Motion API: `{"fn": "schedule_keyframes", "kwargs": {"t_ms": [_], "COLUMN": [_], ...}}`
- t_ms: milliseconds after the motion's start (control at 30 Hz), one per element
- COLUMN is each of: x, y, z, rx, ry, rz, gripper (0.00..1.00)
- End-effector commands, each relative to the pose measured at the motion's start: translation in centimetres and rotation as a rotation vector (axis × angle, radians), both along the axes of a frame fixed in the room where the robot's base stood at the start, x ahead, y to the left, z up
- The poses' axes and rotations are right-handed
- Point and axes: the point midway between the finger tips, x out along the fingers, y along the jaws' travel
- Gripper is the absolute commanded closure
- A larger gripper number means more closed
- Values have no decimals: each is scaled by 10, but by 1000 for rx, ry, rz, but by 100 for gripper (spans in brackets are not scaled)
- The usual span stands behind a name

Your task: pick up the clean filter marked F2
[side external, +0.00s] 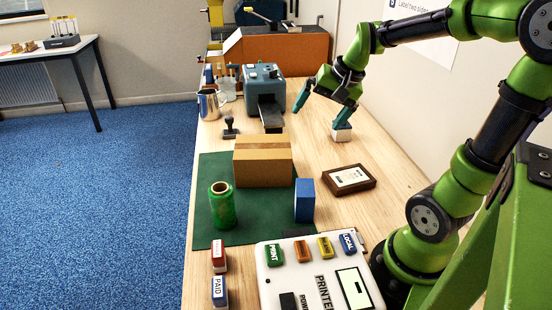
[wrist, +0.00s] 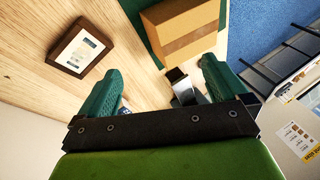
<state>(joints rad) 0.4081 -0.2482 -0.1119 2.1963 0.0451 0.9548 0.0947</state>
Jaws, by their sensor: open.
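In the wrist view my gripper (wrist: 160,68) shows both fingers wide apart, and a small blue-and-white patch (wrist: 125,108) shows beside the left finger, mostly hidden.
A brown framed card (side external: 349,179) lies nearer the camera. A cardboard box (side external: 262,167), green roll (side external: 222,207) and blue block (side external: 304,200) stand on the green mat (side external: 207,178). A grey machine (side external: 263,85) stands left of my gripper. Bare wood surrounds the white block.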

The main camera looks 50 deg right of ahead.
Motion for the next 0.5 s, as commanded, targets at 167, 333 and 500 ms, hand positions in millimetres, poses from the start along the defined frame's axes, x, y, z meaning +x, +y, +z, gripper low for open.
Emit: {"fn": "schedule_keyframes", "kwargs": {"t_ms": [167, 333, 500], "x": [-35, -62, -68], "y": [93, 139, 157], "z": [5, 8, 19], "rx": [-136, -199, -214], "ry": [-90, -170, -226], "rz": [362, 545, 610], "gripper": [0, 0, 10]}}
